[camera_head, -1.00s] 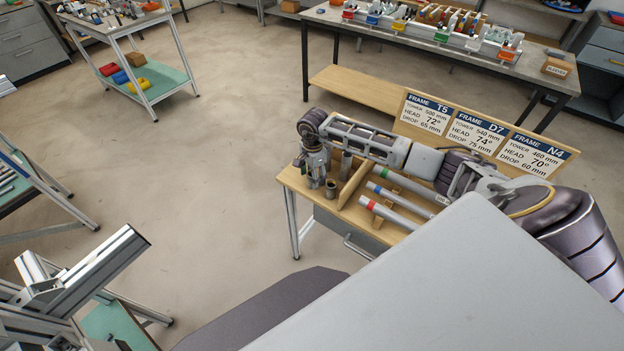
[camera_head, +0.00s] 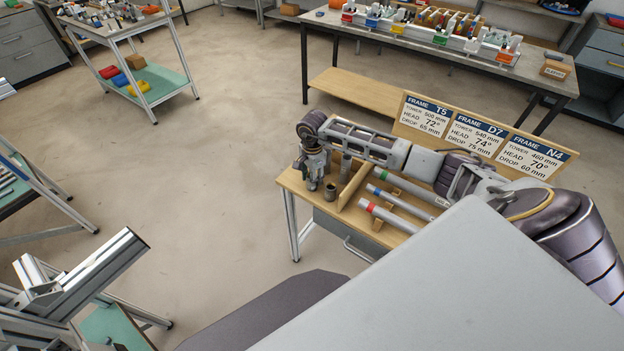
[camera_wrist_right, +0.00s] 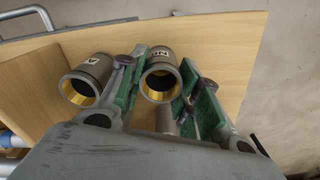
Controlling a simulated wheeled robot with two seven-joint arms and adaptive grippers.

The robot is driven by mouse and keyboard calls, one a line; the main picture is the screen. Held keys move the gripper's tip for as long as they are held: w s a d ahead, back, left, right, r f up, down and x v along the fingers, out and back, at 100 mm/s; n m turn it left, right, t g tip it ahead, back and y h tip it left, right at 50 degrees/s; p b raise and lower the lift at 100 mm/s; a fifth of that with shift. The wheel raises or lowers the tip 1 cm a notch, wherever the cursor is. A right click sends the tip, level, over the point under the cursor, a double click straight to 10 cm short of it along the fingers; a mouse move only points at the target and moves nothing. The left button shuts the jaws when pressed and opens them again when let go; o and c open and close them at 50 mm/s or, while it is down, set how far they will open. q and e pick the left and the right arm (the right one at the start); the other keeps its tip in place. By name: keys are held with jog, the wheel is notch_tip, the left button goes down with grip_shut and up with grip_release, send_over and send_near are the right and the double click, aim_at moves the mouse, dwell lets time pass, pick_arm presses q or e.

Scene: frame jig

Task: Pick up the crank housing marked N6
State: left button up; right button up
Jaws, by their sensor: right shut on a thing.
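My right gripper (camera_head: 315,184) points down at the left end of the small wooden-topped bench. In the right wrist view its green-padded fingers (camera_wrist_right: 160,98) are shut on a grey cylindrical crank housing (camera_wrist_right: 160,76) with a brass-coloured bore. Its label starts with what looks like N; the rest is too small to read surely. A second such housing (camera_wrist_right: 88,80) lies just outside the left finger, with a label I cannot read surely. In the head view two housings stand beside the gripper, a near one (camera_head: 330,192) and a far one (camera_head: 346,163). My left gripper is not in view.
Tubes with green, blue and red ends (camera_head: 395,215) lie right of a wooden divider (camera_head: 354,186). A sign board (camera_head: 483,137) stands at the bench's back. An aluminium profile structure (camera_head: 85,270) is at lower left. The floor left of the bench is clear.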

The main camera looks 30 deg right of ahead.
notch_tip(320, 180, up, 10)
jog(key=b, duration=0.1)
jog(key=shift+b, duration=0.3)
